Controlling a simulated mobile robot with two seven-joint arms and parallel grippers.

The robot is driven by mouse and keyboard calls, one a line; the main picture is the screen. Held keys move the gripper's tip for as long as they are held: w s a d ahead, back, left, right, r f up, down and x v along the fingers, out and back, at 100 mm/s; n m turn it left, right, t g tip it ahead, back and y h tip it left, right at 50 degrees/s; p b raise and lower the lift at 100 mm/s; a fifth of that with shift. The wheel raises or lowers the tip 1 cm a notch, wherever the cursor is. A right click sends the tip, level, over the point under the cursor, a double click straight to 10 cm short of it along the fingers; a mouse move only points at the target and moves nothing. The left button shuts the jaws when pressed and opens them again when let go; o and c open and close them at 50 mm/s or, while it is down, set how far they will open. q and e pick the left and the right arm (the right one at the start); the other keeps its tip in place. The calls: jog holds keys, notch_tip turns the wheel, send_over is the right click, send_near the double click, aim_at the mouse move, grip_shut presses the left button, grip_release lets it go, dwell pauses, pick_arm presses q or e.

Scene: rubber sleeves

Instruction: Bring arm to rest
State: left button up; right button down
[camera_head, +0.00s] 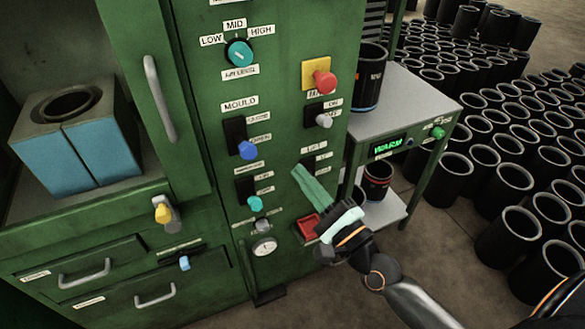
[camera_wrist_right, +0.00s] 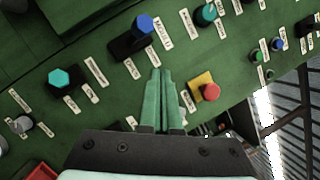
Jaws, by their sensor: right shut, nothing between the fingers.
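My right gripper (camera_head: 300,172) is in front of the lower right part of the green machine panel (camera_head: 285,75). Its green fingers are shut together with nothing between them. In the right wrist view the closed fingers (camera_wrist_right: 158,75) point at the panel, between the blue mould switch (camera_wrist_right: 144,24) and the red button on its yellow plate (camera_wrist_right: 210,92). Whether the fingertips touch the panel I cannot tell. The fingers partly cover the switch labelled LIFT. My left gripper is not in view.
A side table (camera_head: 415,92) with a lit WARM display (camera_head: 387,147) stands right of the panel, with black sleeves on it and its lower shelf. Many black sleeves (camera_head: 510,232) stand on the floor at right. A blue and grey mould block (camera_head: 75,140) sits in the left opening.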

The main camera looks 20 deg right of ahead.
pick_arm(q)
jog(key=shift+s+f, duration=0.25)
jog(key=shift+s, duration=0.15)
pick_arm(e)
jog(key=shift+s+d+r, duration=0.1)
jog(key=shift+s+r, duration=0.05)
jog(key=shift+s, duration=0.25)
